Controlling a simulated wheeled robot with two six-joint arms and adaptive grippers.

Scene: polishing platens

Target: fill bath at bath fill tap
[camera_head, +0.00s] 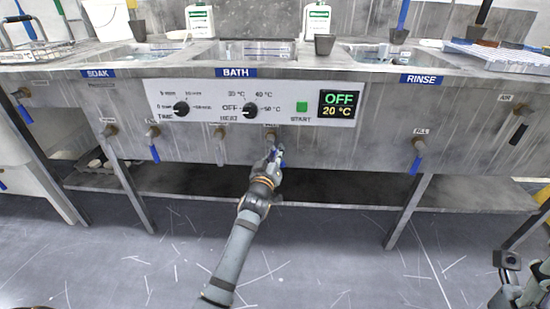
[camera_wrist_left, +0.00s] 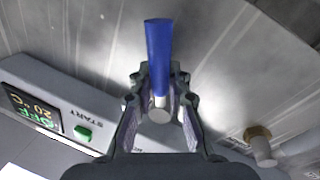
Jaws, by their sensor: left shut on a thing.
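The bath fill tap (camera_head: 270,137) is on the front panel under the BATH label (camera_head: 236,72), below the control plate. Its blue lever (camera_wrist_left: 158,55) shows in the left wrist view between my fingers and points away from the palm. My left gripper (camera_head: 275,158) is shut on this lever; it also shows in the left wrist view (camera_wrist_left: 160,100). In the head view the gripper hides most of the lever. The bath basin (camera_head: 284,51) is behind the panel; its water level is unclear. My right arm shows at the lower right, its fingertips not clearly visible.
The control plate (camera_head: 216,118) has two black knobs, a green START button (camera_head: 302,106) and a display (camera_head: 340,104) reading OFF, 20 °C. Other taps flank it, including a blue-handled rinse tap (camera_head: 418,150). A low shelf (camera_head: 330,192) runs underneath. The floor in front is clear.

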